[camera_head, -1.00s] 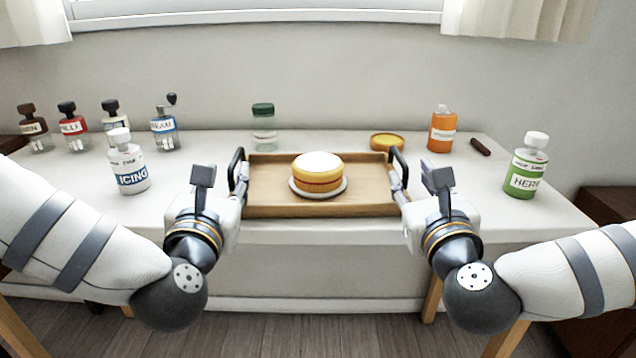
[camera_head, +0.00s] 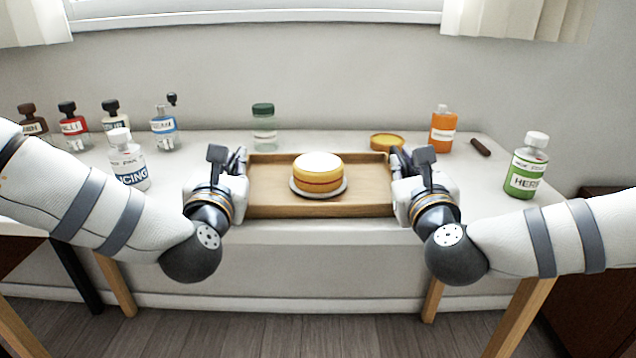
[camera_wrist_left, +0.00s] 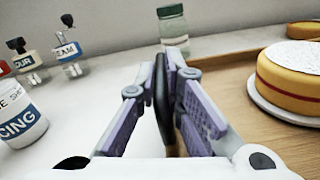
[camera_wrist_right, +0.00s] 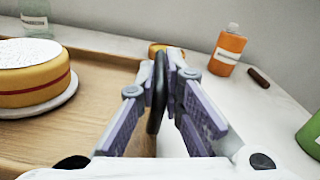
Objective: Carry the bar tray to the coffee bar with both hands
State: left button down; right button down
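The wooden bar tray (camera_head: 272,206) lies on the white table near its front edge. A yellow cake with a white top (camera_head: 318,170) stands on a plate in its middle. My left gripper (camera_head: 240,156) is at the tray's left end; in the left wrist view its fingers are closed around the dark left handle (camera_wrist_left: 160,95). My right gripper (camera_head: 397,157) is at the right end; in the right wrist view its fingers are closed around the dark right handle (camera_wrist_right: 156,95). The grippers mostly hide both handles in the head view. The coffee bar cannot be identified.
An icing bottle (camera_head: 128,160) and several capped bottles stand left. A green-lidded jar (camera_head: 264,127) is behind the tray, with a yellow dish (camera_head: 387,142) and orange bottle (camera_head: 443,129) behind right. A dark stick (camera_head: 480,147) and green herb bottle (camera_head: 526,168) are right.

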pick_arm(q)
jog(key=shift+r, duration=0.1)
pick_arm(e)
jog(key=shift+r, duration=0.15)
